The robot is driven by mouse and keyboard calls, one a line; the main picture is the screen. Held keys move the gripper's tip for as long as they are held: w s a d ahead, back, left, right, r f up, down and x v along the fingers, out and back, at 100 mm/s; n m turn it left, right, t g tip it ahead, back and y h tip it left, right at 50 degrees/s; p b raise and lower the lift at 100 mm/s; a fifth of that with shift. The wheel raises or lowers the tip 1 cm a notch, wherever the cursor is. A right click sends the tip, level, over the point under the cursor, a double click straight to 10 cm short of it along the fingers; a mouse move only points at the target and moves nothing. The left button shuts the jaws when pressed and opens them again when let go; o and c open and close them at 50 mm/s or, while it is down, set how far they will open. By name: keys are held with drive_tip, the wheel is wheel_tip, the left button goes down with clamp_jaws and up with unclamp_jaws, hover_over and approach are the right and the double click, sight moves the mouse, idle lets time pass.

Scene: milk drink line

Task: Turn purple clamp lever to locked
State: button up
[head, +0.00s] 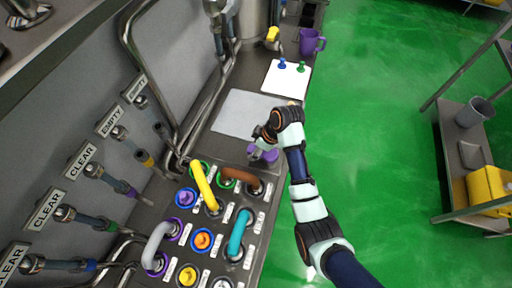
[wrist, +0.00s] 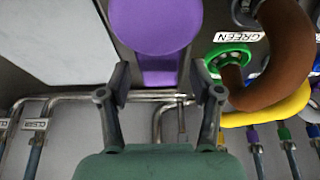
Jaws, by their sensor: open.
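In the wrist view the purple clamp lever (wrist: 155,24) shows as a round purple disc at the top, with a flat purple bar (wrist: 160,72) running down from it. My gripper (wrist: 160,84) is open, with one finger on each side of that bar; I cannot tell whether either finger touches it. In the head view my gripper (head: 259,139) is right above the purple part (head: 269,156), which it partly hides. No mark showing the lever's locked position is readable.
A brown hose loop (wrist: 284,52) with a green ring (wrist: 228,56) lies close right of my gripper. Yellow (head: 204,186) and teal (head: 237,236) loops stand on the port panel. A grey plate (head: 246,118) and a white board with pegs (head: 284,77) lie beyond. Pipes line the wall.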

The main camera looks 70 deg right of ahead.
clamp_jaws()
